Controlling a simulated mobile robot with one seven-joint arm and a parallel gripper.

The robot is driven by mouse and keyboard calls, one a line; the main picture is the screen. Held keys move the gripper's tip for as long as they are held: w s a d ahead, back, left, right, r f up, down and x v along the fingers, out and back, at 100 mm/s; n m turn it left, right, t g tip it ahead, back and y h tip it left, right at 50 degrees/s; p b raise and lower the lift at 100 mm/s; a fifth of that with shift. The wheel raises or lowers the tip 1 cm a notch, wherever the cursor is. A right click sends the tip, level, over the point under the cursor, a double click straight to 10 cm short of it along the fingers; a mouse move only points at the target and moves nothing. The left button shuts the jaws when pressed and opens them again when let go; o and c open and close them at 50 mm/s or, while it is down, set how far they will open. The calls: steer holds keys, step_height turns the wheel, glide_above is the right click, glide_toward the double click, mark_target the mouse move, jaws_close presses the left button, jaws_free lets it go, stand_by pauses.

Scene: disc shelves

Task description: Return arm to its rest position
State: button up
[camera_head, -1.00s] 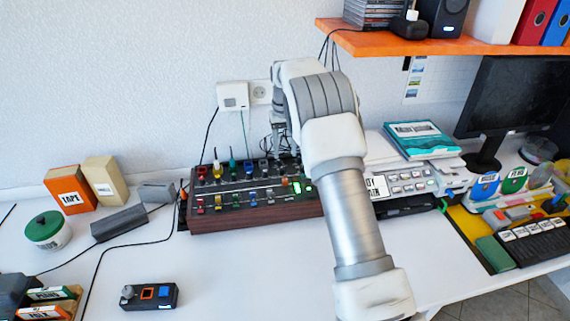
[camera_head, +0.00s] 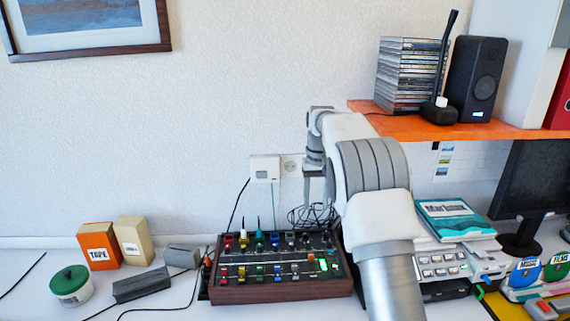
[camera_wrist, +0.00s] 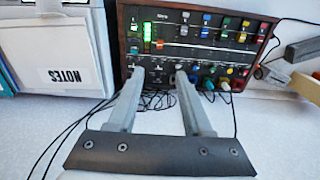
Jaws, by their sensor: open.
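My gripper (camera_head: 318,190) hangs fingers-down over the back right part of the wood-sided mixer (camera_head: 285,291), near the wall. In the wrist view my gripper (camera_wrist: 157,75) has its two fingers spread apart with nothing between them. The mixer (camera_wrist: 205,45) lies beyond the fingertips, with coloured knobs, sliders and a lit green indicator. I cannot tell whether the fingertips touch it. My arm covers the area right of the mixer in the head view.
An orange shelf (camera_head: 420,128) carries a stack of discs (camera_head: 408,75) and a speaker (camera_head: 474,78) above right of my arm. Black cables (camera_head: 312,216) lie behind the mixer. A teal book (camera_head: 455,219) lies to the right. Tape box (camera_head: 98,246) stands left.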

steer(key=s+r+t+p, duration=0.2)
steer(key=s+r+t, duration=0.1)
steer(key=s+r, duration=1.4)
steer(key=s+f+t+p, duration=0.1)
steer(key=s+f, duration=0.1)
steer(key=s, duration=0.9)
steer(key=s+f+t, duration=0.1)
steer(key=s+f, duration=0.1)
steer(key=s, duration=0.9)
steer(key=shift+s+a+p, duration=0.15)
steer(key=shift+s+p, duration=0.2)
steer(key=shift+p, duration=0.05)
stand_by(0.9)
